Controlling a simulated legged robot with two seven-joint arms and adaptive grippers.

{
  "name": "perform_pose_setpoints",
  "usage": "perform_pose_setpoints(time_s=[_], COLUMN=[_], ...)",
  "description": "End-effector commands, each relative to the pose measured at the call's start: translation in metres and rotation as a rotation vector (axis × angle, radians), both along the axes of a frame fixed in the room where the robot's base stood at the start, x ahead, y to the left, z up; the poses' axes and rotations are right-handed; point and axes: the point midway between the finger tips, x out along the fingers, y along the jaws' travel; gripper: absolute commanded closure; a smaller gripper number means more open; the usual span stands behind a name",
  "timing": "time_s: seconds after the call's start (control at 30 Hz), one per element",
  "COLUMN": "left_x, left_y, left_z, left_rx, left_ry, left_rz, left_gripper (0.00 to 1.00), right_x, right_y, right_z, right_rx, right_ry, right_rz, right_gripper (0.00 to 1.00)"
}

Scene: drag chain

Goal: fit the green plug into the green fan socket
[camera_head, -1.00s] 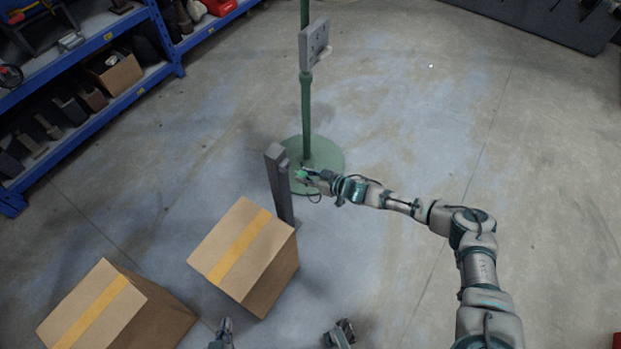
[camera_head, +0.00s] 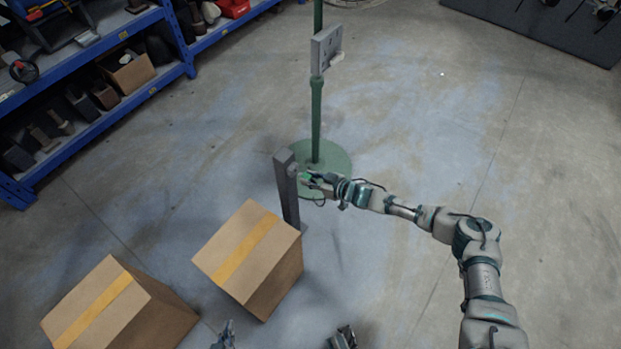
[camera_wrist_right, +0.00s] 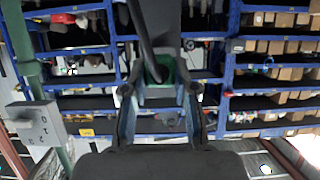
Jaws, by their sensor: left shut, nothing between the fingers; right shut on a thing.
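The green plug (camera_head: 305,177) is held in my right gripper (camera_head: 311,179), low beside the top of a dark grey post. In the right wrist view the green plug (camera_wrist_right: 163,70) sits between the two fingers of the right gripper (camera_wrist_right: 160,90), with a black cable running up from it. A green pole (camera_head: 316,118) on a round base (camera_head: 338,157) carries a grey box (camera_head: 326,49) with small dark openings. This box also shows at the left of the right wrist view (camera_wrist_right: 38,122). I cannot make out a green socket.
The dark grey post (camera_head: 288,190) stands close to the left of my right gripper. Two cardboard boxes (camera_head: 232,243) (camera_head: 95,298) with yellow tape stand nearer, at lower left. Blue shelving (camera_head: 105,108) lines the left. The floor at right is mostly clear.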

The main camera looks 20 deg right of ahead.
Motion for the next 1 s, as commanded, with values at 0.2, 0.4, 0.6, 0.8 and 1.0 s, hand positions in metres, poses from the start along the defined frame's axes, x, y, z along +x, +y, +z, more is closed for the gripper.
perform_pose_setpoints(time_s=[0.2, 0.4, 0.6, 0.8, 1.0], left_x=[0.0008, 0.0008, 0.0008, 0.0017, 0.0018], left_y=[0.0000, 0.0000, 0.0000, 0.0000, 0.0000], left_z=[0.0037, 0.0032, 0.0037, 0.0080, 0.0080], left_rx=[0.000, 0.000, 0.000, 0.000, 0.000], left_ry=[-0.004, -0.004, -0.004, -0.009, -0.009], left_rz=[0.000, 0.000, 0.000, 0.000, 0.000], left_gripper=[1.00, 1.00, 1.00, 1.00, 1.00], right_x=[-0.0003, -0.0003, -0.0003, -0.0002, -0.0001], right_y=[0.0009, 0.0008, 0.0006, 0.0007, 0.0004], right_z=[0.0017, 0.0010, 0.0014, 0.0026, 0.0015], right_rx=[0.001, 0.000, 0.001, -0.001, -0.002], right_ry=[-0.001, 0.000, -0.001, -0.003, -0.002], right_rz=[0.000, 0.000, 0.000, -0.003, -0.004], right_gripper=[1.00, 1.00, 1.00, 1.00, 1.00])
